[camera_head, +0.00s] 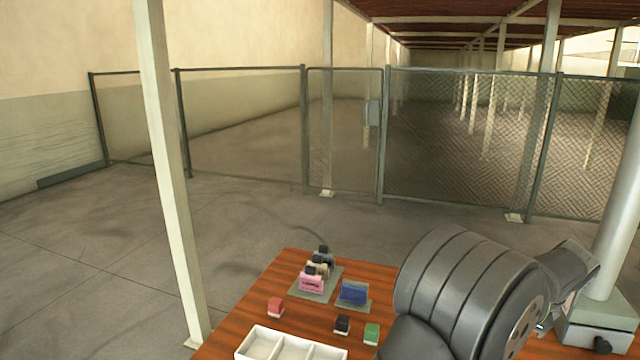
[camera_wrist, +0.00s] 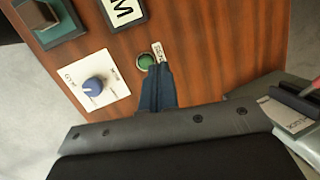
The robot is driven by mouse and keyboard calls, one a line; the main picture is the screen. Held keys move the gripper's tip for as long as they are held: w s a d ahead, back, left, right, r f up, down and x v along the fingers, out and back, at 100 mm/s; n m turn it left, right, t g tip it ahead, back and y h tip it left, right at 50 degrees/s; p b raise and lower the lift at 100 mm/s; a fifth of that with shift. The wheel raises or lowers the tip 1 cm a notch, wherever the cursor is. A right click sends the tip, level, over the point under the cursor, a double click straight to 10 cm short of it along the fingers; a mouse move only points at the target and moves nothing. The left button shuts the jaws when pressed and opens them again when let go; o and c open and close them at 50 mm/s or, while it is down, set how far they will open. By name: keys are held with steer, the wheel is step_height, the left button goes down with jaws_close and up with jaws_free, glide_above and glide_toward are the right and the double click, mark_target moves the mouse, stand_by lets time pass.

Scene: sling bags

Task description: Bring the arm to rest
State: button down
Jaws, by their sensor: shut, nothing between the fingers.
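My gripper (camera_wrist: 158,88) shows in the wrist view as two dark fingers pressed together with nothing between them. It is over the wooden table (camera_wrist: 205,60), close to a green round button (camera_wrist: 146,61) with a small white label beside it; I cannot tell whether they touch. In the head view my dark grey arm fills the lower right, over the table's right part. The fingers cannot be made out there.
The wrist view shows a white panel with a blue knob (camera_wrist: 92,86). In the head view, a pink bag (camera_head: 311,284) fronts a row; a blue bag (camera_head: 354,293) is beside it.

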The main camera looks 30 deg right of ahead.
step_height(320, 180, down, 6)
steer(key=s+g, duration=0.2)
steer(key=g, duration=0.2)
step_height(320, 180, up, 10)
steer(key=shift+d+f+n+y, duration=0.25)
steer(key=shift+d+n+y, duration=0.05)
steer(key=shift+d+n, duration=0.15)
steer(key=shift+w, duration=0.15)
stand_by(0.5)
